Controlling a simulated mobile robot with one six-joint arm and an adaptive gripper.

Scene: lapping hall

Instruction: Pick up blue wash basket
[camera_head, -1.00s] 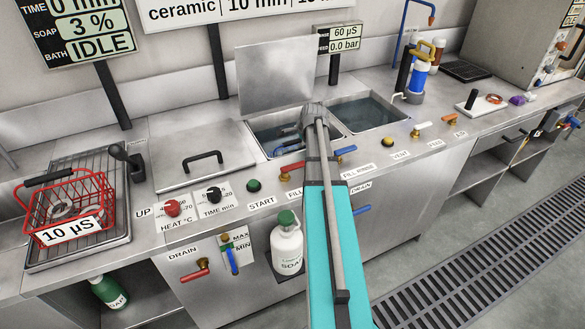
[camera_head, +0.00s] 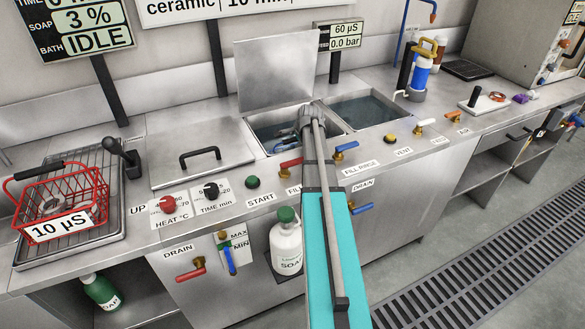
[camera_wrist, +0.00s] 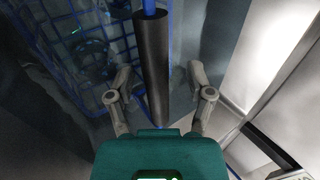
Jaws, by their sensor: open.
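The blue wash basket (camera_wrist: 100,45) shows in the wrist view as a blue wire mesh with a dark ring-like shape inside. Its handle has a black grip (camera_wrist: 153,65) running down the middle of the picture. My gripper (camera_wrist: 162,82) is open, with one finger on each side of the black grip and gaps between them. In the head view my gripper (camera_head: 311,113) is over the open tank (camera_head: 262,125) under the raised lid. Only a small blue part of the basket (camera_head: 284,147) shows there; my arm and the tank hide most of it.
A second water-filled tank (camera_head: 368,112) is open to the right. A closed lid (camera_head: 203,155) lies left. A red basket (camera_head: 97,192) stands on a rack at far left. The raised lid (camera_head: 277,70) stands behind my gripper, and valve handles line the front edge.

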